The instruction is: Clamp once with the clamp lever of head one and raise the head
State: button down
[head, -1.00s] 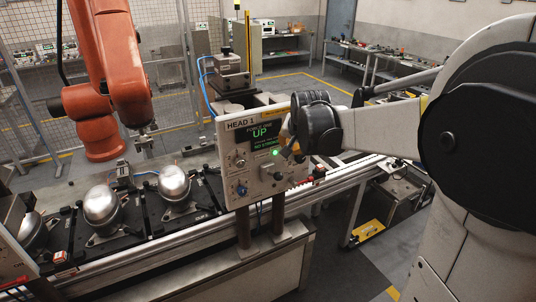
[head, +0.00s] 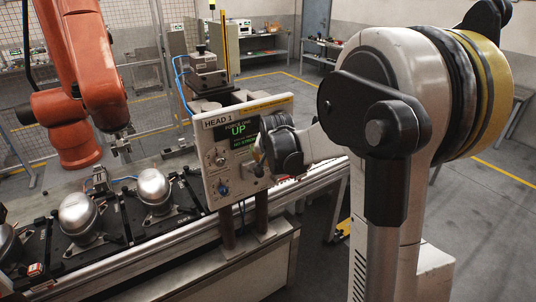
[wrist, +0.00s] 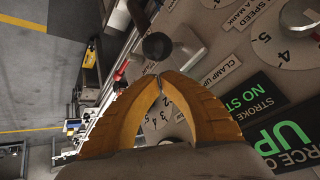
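The head one panel (head: 213,165) stands upright, its green display (head: 240,133) reading "UP". In the wrist view the display (wrist: 285,130) shows "UP" and part of a "NO ST..." line. The clamp lever (wrist: 157,46) has a round black knob on a grey mount, beside a "CLAMP UP" label. My gripper (wrist: 159,78) has its yellow-orange fingers drawn together at the tips, with nothing seen between them. The tips appear just below the knob in the picture; contact cannot be told. In the head view my gripper (head: 260,156) is close to the panel's right side and hides part of it.
Silver compressor domes (head: 155,186) sit on black pallets along the conveyor at left. An orange robot arm (head: 85,80) hangs over the line. White dials (wrist: 283,46) lie right of the lever in the wrist view. Open floor (head: 470,220) is at right.

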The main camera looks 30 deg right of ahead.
jog(key=shift+s+a+f, duration=0.2)
jog(key=shift+s+a, duration=0.2)
jog(key=shift+s, duration=0.05)
jog(key=shift+r, duration=0.1)
jog(key=shift+s+f+t+b, duration=0.25)
jog(key=shift+t+b, duration=0.05)
jog(key=shift+b, duration=0.25)
